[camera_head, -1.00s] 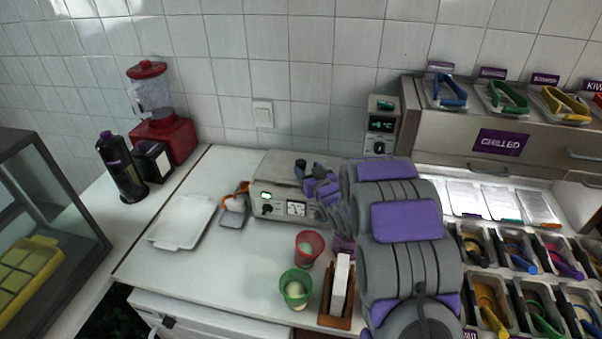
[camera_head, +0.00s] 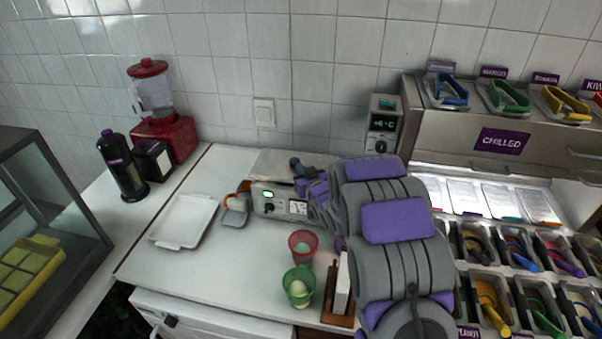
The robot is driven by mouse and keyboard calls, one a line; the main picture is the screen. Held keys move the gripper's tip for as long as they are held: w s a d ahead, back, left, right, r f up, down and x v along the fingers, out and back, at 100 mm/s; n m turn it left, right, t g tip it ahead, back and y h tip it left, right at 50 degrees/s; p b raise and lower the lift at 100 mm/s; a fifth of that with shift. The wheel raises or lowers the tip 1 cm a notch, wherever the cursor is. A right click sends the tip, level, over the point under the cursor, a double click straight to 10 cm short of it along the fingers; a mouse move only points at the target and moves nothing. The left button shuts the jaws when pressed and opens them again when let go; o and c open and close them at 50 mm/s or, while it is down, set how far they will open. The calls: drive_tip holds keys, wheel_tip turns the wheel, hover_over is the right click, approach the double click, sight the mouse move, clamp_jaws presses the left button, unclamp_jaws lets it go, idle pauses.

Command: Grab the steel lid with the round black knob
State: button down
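A steel countertop appliance (camera_head: 283,206) with a small green display and a dial stands against the tiled wall. Its flat steel top (camera_head: 272,164) shows behind my arm and looks like the lid, though I cannot be sure. A small dark shape (camera_head: 296,164) shows above this top; I cannot tell whether it is the round black knob or part of my gripper. My gripper (camera_head: 306,178) is at the appliance's top right, at the far end of my grey and purple arm. Its fingers are too small and covered to read, and any contact is hidden.
A white tray (camera_head: 160,240) and a small grey scoop-like item (camera_head: 235,213) lie left of the appliance. A red cup (camera_head: 303,246), a green cup (camera_head: 299,287) and a wooden holder (camera_head: 337,321) stand in front. Chilled topping bins (camera_head: 480,250) fill the right.

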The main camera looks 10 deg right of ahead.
drive_tip(key=shift+a, duration=0.75)
drive_tip(key=shift+d, duration=1)
